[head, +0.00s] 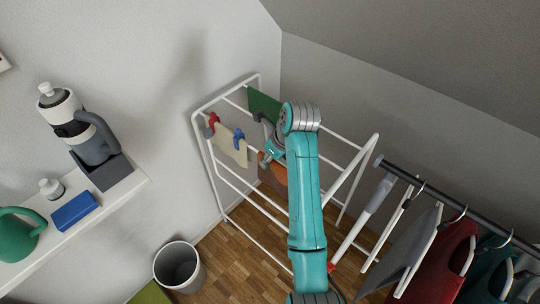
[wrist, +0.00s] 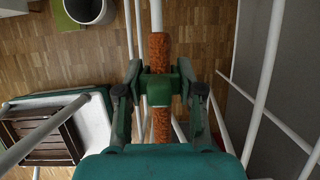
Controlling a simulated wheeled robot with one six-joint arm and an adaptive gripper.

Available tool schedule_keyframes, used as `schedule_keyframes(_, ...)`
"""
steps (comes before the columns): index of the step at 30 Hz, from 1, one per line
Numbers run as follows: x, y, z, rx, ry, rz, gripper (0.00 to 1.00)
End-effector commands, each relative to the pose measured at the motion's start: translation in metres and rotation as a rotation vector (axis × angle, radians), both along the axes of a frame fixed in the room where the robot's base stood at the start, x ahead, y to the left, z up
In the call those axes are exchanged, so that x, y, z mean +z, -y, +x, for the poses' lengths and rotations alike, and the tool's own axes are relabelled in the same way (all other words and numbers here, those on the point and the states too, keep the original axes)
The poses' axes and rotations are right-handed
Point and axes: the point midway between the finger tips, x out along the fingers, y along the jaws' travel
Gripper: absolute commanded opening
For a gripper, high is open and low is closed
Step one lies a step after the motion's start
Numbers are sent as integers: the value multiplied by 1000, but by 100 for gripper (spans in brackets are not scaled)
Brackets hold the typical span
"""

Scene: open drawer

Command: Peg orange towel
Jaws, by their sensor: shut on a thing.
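The orange towel (head: 279,175) hangs over a rail of the white drying rack (head: 240,186), partly hidden behind my arm. In the wrist view, the towel (wrist: 159,52) shows edge-on as a narrow strip along the rail. My gripper (wrist: 160,88) is shut on a green peg (wrist: 163,84), which lies across the middle of the strip. I cannot tell from these views whether the peg clasps the towel or is just above it. In the head view, my gripper (head: 266,157) is at the towel's top edge.
A cream towel (head: 231,145) hangs at the left with a red peg (head: 213,118) and a blue peg (head: 239,134). A green towel (head: 262,104) hangs behind. A bin (head: 179,268) stands at lower left; hanging clothes (head: 446,262) are at right.

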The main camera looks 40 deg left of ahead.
Motion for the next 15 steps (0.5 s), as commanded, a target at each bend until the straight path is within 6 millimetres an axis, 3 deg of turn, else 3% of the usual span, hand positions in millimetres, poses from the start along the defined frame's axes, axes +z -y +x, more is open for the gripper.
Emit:
schedule_keyframes(8,0,0,0,0,0,0,21)
schedule_keyframes(9,0,0,0,0,0,0,47)
schedule_keyframes(11,0,0,0,0,0,0,62)
schedule_keyframes(12,0,0,0,0,0,0,66)
schedule_keyframes(15,0,0,0,0,0,0,66)
